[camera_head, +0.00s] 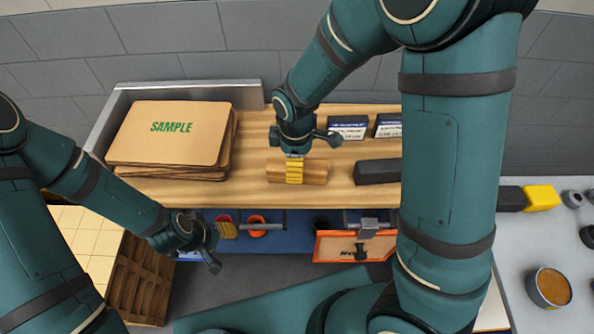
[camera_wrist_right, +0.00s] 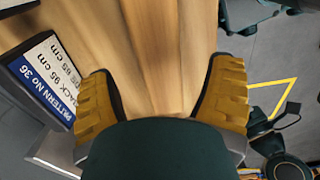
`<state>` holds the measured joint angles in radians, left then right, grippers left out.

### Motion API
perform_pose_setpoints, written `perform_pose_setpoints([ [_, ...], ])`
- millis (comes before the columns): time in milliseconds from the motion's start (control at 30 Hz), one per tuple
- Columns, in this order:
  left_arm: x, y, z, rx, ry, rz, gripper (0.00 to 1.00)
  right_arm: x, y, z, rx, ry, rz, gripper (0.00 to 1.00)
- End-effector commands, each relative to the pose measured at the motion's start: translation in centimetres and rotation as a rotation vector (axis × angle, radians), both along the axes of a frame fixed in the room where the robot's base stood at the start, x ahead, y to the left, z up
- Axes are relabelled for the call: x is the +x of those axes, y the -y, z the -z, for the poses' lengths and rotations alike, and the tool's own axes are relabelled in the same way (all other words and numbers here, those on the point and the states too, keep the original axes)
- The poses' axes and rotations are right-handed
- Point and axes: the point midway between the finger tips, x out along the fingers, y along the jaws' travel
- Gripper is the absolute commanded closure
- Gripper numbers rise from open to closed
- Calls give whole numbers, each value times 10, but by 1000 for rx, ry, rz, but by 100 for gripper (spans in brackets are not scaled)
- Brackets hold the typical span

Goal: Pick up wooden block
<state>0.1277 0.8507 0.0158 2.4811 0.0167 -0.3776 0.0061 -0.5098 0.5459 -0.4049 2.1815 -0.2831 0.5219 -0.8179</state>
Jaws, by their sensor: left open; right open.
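A short brown wooden block (camera_head: 317,172) lies on the wooden worktop (camera_head: 220,192) in the head view. My right gripper (camera_head: 295,171) is over its middle, with a yellow finger pad covering part of the block. In the right wrist view, the two yellow fingers of my right gripper (camera_wrist_right: 160,98) are spread wide. Wood grain fills the space between them, and block and worktop are hard to tell apart there. I cannot tell whether a finger touches the block. My left gripper (camera_head: 213,250) is low at the left, in front of the worktop, away from the block and open.
A stack of brown boards (camera_head: 170,133) marked SAMPLE lies left of the block. Labelled blue and white boxes (camera_head: 347,127) and a dark block (camera_head: 378,171) lie to its right. A round cup (camera_head: 549,287) stands far right.

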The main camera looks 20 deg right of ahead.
Motion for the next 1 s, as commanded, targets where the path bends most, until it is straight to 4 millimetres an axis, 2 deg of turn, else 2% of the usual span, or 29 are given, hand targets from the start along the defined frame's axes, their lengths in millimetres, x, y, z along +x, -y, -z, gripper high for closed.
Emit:
perform_pose_setpoints([
  [333, -2, 0, 7, 0, -4, 4, 53, -2, 3, 45, -2, -4, 1, 20],
  [667, -2, 0, 8, -1, -5, 4, 53, -2, 2, 51, 0, -1, 1, 20],
  [767, -2, 0, 8, -1, -5, 4, 53, -2, 2, 50, 0, -1, 1, 51],
  [900, -2, 0, 7, -1, -5, 4, 53, -2, 2, 50, 0, -1, 1, 100],
  [1000, -2, 0, 8, -1, -5, 4, 53, -2, 2, 50, 0, 0, 1, 100],
])
